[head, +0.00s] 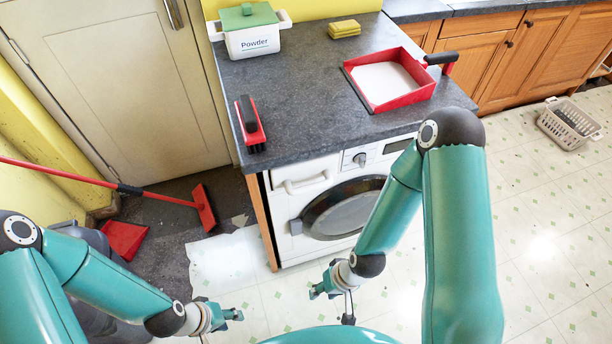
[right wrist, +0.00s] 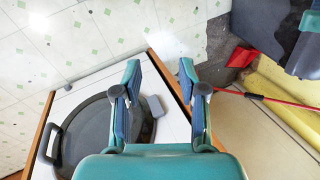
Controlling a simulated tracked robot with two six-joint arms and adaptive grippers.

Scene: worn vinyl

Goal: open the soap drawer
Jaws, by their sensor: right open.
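The soap drawer (head: 303,183) is the white panel with a grip at the upper left of the washing machine's front (head: 285,212). It looks shut. The machine stands under the dark counter and also shows in the right wrist view (right wrist: 95,82), where the drawer cannot be made out. My right gripper (head: 331,304) is open and empty, low in front of the machine and apart from it; its spread fingers show in the right wrist view (right wrist: 160,66). My left gripper (head: 222,316) is left of it, low over the floor; its jaw opening is unclear.
On the counter (head: 300,95) are a powder box (head: 252,42), a red brush (head: 250,125), yellow sponges (head: 344,29) and a red dustpan (head: 385,80). A red broom (head: 203,208) stands left of the machine. A basket (head: 570,124) sits on the open floor at right.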

